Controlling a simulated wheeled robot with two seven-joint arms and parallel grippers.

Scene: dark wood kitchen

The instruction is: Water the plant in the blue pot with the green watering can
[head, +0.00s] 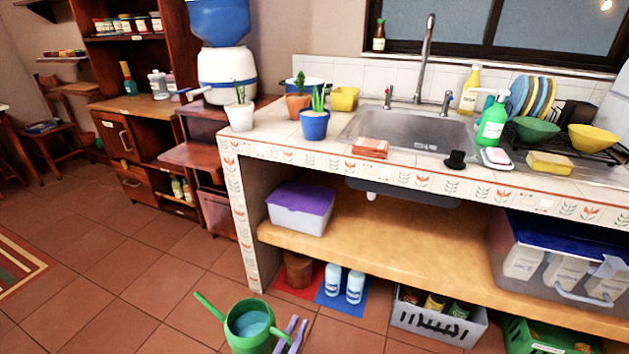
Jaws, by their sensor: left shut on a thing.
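The green watering can (240,340) is at the bottom of the head view, above or near the tiled floor, with its spout pointing up and left. Its top is open and blue water shows inside. My left gripper (292,335) is at the can's right side, shut on it; the exact grip on the handle is cut off by the frame's bottom edge. The blue pot (314,127) with a small green plant (318,99) stands upright on the tiled counter, left of the sink, well above and beyond the can. My right gripper is not in view.
A white pot (240,119) and an orange pot (297,106) stand close to the blue pot. A shelf (400,240) holds a purple-lidded box (300,207). Floor at left is clear.

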